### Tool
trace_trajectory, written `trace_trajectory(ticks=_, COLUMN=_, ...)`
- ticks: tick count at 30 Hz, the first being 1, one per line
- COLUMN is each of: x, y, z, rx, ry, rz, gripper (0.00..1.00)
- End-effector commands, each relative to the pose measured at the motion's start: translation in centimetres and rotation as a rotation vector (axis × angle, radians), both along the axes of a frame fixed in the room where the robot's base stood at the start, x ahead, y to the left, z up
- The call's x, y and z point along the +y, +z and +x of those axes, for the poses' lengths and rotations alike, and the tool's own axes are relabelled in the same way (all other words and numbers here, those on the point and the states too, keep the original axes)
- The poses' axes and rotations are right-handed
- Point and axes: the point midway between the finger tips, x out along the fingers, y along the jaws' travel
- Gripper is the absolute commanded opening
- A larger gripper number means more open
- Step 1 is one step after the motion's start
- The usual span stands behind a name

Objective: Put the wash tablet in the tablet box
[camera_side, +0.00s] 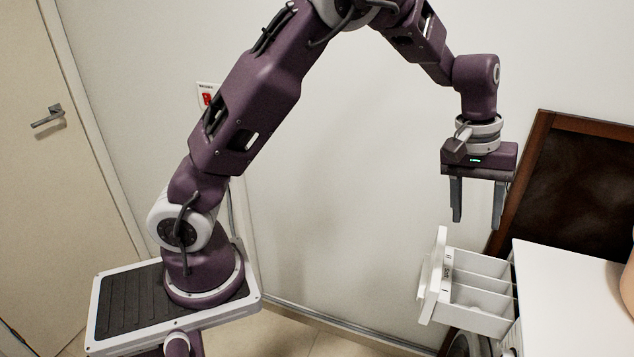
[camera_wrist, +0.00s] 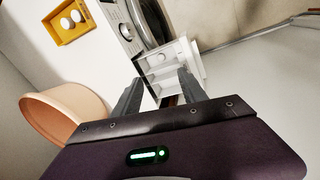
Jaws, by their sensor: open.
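A yellow box (camera_wrist: 58,38) with two white round pieces, which look like tablets, lies on a white surface in the upper left of the wrist view. I take it for the tablet box; it is out of the side view. My gripper (camera_side: 477,222) is open, pointing down with nothing between its fingers, above the pulled-out white drawer (camera_side: 480,318). In the wrist view my gripper (camera_wrist: 158,82) has its fingers on either side of the drawer (camera_wrist: 165,55). I cannot clearly make out a tablet in the drawer's compartments.
The drawer belongs to a washing machine (camera_wrist: 122,22) with a knob and round door. A peach-coloured rounded vessel (camera_wrist: 65,108) stands on the machine's white top (camera_side: 565,300). A dark wood-framed panel (camera_side: 570,190) leans behind it. Space left of the drawer is clear.

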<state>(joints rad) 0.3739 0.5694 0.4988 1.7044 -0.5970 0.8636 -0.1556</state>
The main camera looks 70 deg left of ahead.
Motion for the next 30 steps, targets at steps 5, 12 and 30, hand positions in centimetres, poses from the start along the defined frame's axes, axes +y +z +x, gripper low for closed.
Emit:
trace_trajectory(ticks=5, x=1.8, y=10.9, z=-11.9, rx=-0.147, ry=-0.185, rz=-0.036, gripper=0.5)
trace_trajectory(ticks=12, x=4.2, y=12.5, z=-27.1, rx=-0.337, ry=-0.443, rz=0.214, gripper=0.5)
trace_trajectory(ticks=30, x=5.4, y=11.0, z=-30.5, rx=-0.376, ry=-0.504, rz=0.346, gripper=0.41)
